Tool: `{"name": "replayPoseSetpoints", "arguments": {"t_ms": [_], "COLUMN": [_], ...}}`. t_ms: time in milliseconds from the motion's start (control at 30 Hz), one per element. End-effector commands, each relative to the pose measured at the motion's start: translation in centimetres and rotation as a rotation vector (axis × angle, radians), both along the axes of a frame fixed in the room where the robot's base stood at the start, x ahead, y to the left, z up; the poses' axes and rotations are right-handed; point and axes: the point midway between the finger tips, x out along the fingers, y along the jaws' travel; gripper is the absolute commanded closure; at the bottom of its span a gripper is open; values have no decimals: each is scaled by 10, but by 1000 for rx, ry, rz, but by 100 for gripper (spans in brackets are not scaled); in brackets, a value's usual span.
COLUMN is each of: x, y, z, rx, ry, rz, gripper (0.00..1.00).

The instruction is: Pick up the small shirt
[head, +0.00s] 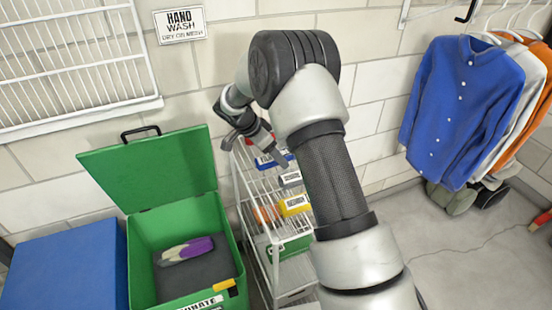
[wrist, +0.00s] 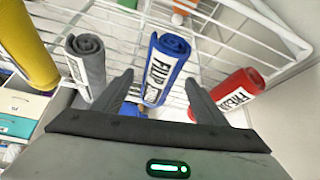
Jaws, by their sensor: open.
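Labelled cloth rolls lie on a white wire shelf (head: 248,190). In the wrist view, a blue roll (wrist: 172,48) lies ahead, between the lines of my two fingers. My gripper (wrist: 158,78) is open; whether the fingers flank the roll or stay short of it I cannot tell. A grey roll (wrist: 88,68) is left of it, a red roll (wrist: 240,86) right, and a yellow roll (wrist: 24,45) far left. The labels are partly cut off or blurred, so I cannot tell which is the small shirt. In the head view, my gripper (head: 268,146) is at the shelf's upper back, partly hidden by my arm.
An open green bin (head: 237,262) holding a purple and white item (head: 186,250) stands left of the shelf, beside a blue box (head: 65,270). Shirts hang on the right, including a blue one (head: 455,110). Wire bars (wrist: 285,30) and a wall surround the gripper.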

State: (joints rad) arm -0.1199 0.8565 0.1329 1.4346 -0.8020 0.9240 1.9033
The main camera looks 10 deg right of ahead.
Motion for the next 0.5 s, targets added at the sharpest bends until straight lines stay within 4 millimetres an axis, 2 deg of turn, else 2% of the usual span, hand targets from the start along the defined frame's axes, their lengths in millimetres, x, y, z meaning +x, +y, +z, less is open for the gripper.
{"name": "replayPoseSetpoints", "arguments": {"t_ms": [133,400,500], "x": [0,0,0], "y": [1,1,1], "z": [1,1,1], "rx": [0,0,0], "ry": [-1,-1,-2], "rz": [0,0,1], "gripper": [36,81,82]}}
